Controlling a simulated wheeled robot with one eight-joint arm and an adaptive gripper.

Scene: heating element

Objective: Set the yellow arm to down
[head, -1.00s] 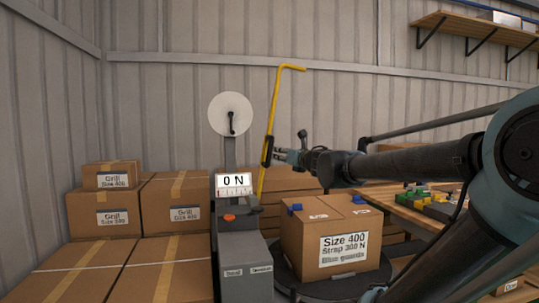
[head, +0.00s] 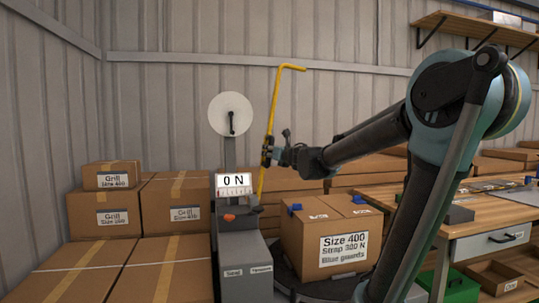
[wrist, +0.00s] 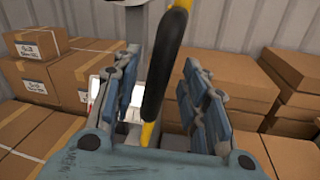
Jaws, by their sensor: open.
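The yellow arm (head: 273,112) stands nearly upright in the head view, its bent top pointing right and its lower end beside the grey machine (head: 243,262). A dark grip section sits partway along it. My gripper (head: 267,153) is at that dark section. In the wrist view the dark section of the yellow arm (wrist: 167,75) runs between the two blue-padded fingers of my gripper (wrist: 160,95). The fingers are open, with gaps on both sides of it. The machine's display (head: 234,181) reads 0 N.
A carton labelled Size 400, Strap 300 N (head: 325,243) with blue corner guards sits on a dark round platform right of the machine. Stacked cartons (head: 105,218) stand at the left. A wooden workbench (head: 480,215) is at the right. The space above the carton is open.

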